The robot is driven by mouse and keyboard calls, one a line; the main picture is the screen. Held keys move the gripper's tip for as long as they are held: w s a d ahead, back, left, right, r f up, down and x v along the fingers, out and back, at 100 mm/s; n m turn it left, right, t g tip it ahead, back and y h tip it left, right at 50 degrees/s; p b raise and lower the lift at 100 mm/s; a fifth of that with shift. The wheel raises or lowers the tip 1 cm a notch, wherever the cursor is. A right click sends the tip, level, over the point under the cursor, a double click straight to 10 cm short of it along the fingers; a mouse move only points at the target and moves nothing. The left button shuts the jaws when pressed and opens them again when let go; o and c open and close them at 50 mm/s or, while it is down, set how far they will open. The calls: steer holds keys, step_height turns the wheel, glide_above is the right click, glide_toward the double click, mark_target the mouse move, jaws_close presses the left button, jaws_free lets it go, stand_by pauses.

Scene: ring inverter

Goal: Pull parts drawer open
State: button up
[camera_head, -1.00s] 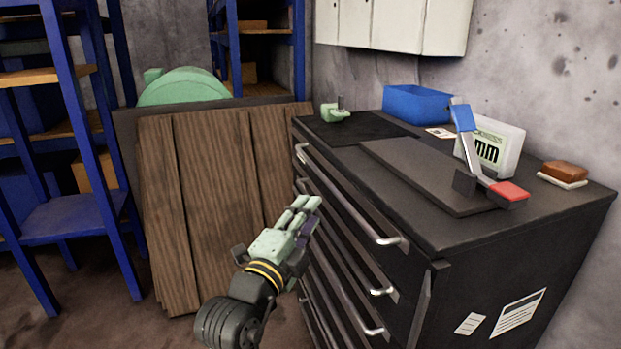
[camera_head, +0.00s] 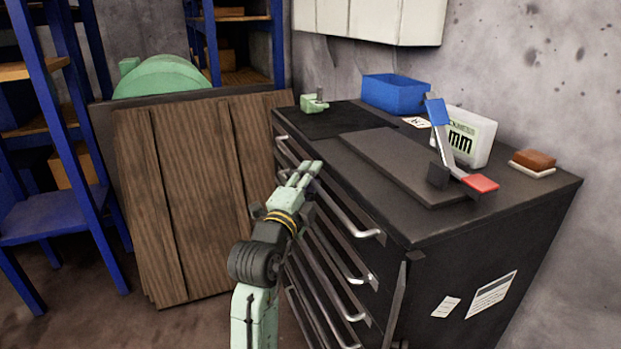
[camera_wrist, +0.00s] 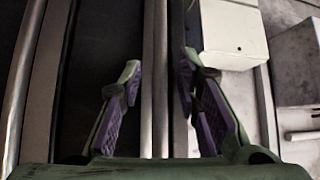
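The black parts cabinet (camera_head: 455,262) has a stack of drawers with long silver handles. The fingers look apart from the bar. Contact at the tips cannot be told. Part of the handle is hidden behind my gripper.
On the cabinet top are a blue bin (camera_head: 394,95), a lever tool (camera_head: 450,150), a white box (camera_head: 467,137), a green clamp (camera_head: 313,103) and a brown block (camera_head: 534,159). Wooden boards (camera_head: 190,195) lean left of the cabinet. Blue shelving (camera_head: 45,215) stands farther left.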

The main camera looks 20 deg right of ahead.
jaws_close()
stand_by(0.8)
